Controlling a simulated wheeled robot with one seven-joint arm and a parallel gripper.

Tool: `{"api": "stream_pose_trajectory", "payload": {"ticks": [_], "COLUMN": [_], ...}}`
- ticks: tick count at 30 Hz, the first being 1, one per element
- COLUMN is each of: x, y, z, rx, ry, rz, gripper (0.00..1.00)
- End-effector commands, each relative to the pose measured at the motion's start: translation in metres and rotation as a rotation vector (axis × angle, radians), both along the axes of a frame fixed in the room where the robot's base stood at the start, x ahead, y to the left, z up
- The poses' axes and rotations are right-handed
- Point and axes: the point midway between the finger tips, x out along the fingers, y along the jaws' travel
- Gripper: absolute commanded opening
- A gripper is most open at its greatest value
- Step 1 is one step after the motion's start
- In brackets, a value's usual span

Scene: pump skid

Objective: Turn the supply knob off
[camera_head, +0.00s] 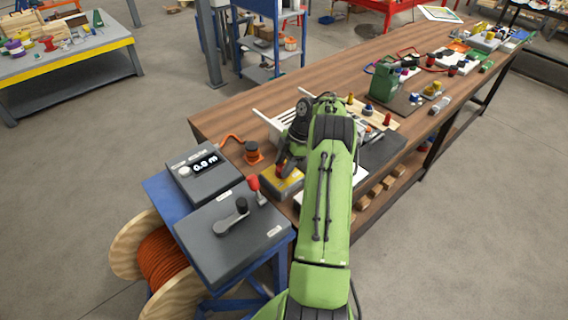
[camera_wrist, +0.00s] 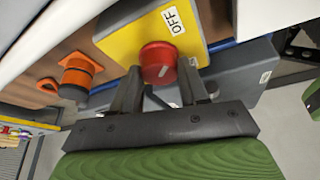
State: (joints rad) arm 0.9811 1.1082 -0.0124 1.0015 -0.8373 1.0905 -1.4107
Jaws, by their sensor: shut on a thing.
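The red supply knob (camera_wrist: 158,61) sits on the face of a yellow box (camera_wrist: 125,42) in the wrist view. A white label reading OFF (camera_wrist: 173,20) is on the box beside it. My gripper (camera_wrist: 160,84) has one finger on each side of the knob and is shut on it. A small pale mark shows on the knob, but I cannot tell the knob's setting. In the head view the yellow box (camera_head: 273,184) is at the near left end of the wooden bench, and my gripper (camera_head: 284,167) is over it, mostly hiding the knob.
A grey box with a display reading 0.0 m (camera_head: 205,165) and a grey crank box (camera_head: 228,228) with a red-tipped lever (camera_head: 254,185) stand left of my arm. An orange-and-black part (camera_head: 253,153) is close by. A cable reel (camera_head: 158,262) stands below.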

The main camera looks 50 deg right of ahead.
Motion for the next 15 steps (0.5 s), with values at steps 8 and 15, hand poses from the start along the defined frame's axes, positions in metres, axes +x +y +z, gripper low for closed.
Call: {"api": "stream_pose_trajectory", "payload": {"ticks": [8,15], "x": [0.0005,0.0004], "y": [-0.0003,-0.0001], "z": [0.0006,0.0003], "rx": [-0.002,-0.001], "ry": [-0.004,-0.002], "rz": [0.003,0.001], "gripper": [0.53,0.69]}}
